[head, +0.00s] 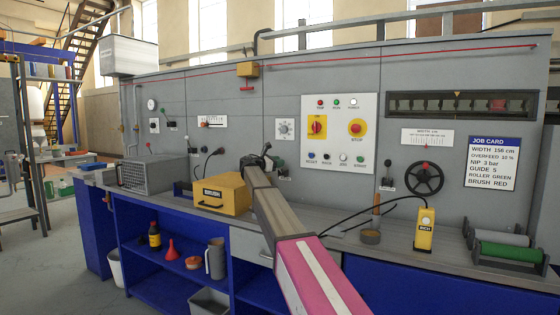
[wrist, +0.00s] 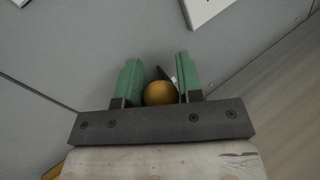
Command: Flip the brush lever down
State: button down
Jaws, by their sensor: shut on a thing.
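My gripper (head: 277,161) is at the grey panel front, at the end of my arm. In the wrist view its two green fingers (wrist: 158,88) are shut around a yellow-brown ball knob (wrist: 159,93). A dark piece and a bit of white label show behind the knob. The knob is hidden in the head view, and I cannot read which lever it belongs to. A small label plate (head: 285,178) is partly visible below the gripper.
A yellow box (head: 221,194) sits on the counter near my arm. A handwheel (head: 424,178) and job card (head: 490,163) are farther right.

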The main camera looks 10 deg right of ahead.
jog(key=s+a+f, duration=0.1)
jog(key=s+f, duration=0.2)
jog(key=f, duration=0.2)
jog(key=shift+a, duration=0.4)
jog(key=c, duration=0.8)
grip_release()
jog(key=shift+s, duration=0.1)
jog(key=shift+r, duration=0.1)
jog(key=v, duration=1)
jog(key=shift+a, duration=0.35)
